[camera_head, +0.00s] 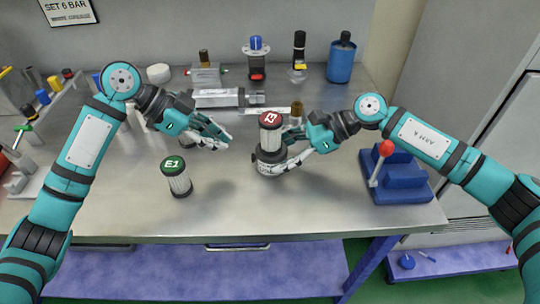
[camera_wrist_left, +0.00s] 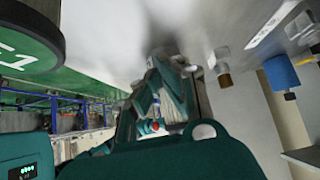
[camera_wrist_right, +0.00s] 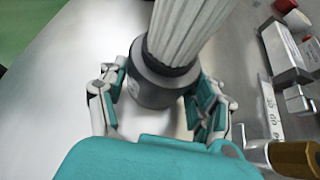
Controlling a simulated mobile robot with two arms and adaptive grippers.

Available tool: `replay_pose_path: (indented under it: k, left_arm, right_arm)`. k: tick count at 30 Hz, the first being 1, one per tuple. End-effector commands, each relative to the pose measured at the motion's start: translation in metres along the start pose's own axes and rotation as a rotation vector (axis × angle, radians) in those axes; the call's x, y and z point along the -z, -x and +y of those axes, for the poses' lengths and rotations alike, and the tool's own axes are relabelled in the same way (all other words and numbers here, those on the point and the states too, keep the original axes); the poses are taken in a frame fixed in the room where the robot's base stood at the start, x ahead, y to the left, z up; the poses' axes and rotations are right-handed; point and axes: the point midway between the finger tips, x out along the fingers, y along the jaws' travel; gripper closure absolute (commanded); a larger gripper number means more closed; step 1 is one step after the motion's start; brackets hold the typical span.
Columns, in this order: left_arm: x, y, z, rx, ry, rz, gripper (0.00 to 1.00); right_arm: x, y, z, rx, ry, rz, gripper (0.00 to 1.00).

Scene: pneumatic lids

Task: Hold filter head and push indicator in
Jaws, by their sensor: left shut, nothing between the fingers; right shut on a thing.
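A pleated white filter cartridge (camera_head: 270,138) with a red cap stands upright in a dark grey filter head (camera_head: 267,157) near the middle of the bench. My right gripper (camera_head: 284,160) is shut on the filter head from the right. In the right wrist view its fingers lie either side of the dark head (camera_wrist_right: 152,85), below the pleats (camera_wrist_right: 185,32). My left gripper (camera_head: 226,142) is shut and empty, left of the filter head and apart from it. I cannot make out the indicator on the head.
A second filter with a green E1 cap (camera_head: 174,164) stands at the front left. A blue block with a red-knobbed lever (camera_head: 400,176) is at the right. A grey cylinder (camera_head: 218,98), fittings and a blue bottle (camera_head: 341,62) line the back. The front middle is clear.

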Motion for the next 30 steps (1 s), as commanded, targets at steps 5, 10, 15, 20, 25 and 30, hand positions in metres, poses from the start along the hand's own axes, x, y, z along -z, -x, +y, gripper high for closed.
replay_pose_path:
  k: [5, 10, 15, 20, 25, 30]
  left_arm:
    - [0.0, 0.04, -0.001, 0.006, 0.0, -0.002, 1.0]
    - [0.0, 0.074, 0.0, 0.004, 0.0, -0.002, 1.0]
    - [0.0, 0.097, 0.0, 0.003, -0.001, -0.001, 1.0]
    - [0.0, 0.104, 0.001, 0.001, -0.001, -0.001, 1.0]
    - [0.0, 0.104, 0.001, 0.001, -0.001, -0.001, 1.0]
    - [0.0, 0.104, 0.001, 0.001, -0.001, -0.001, 1.0]
  right_arm:
    - [0.003, 0.0, 0.0, 0.001, -0.001, 0.004, 0.67]
    - [0.003, 0.0, 0.0, 0.001, -0.001, 0.004, 0.67]
    - [0.003, 0.0, 0.0, 0.001, -0.001, 0.004, 0.67]
    - [0.003, 0.0, 0.0, 0.001, -0.001, 0.004, 0.67]
    - [0.003, 0.0, 0.0, 0.001, -0.001, 0.004, 0.67]
    - [0.002, 0.0, 0.0, 0.001, -0.001, 0.004, 0.2]
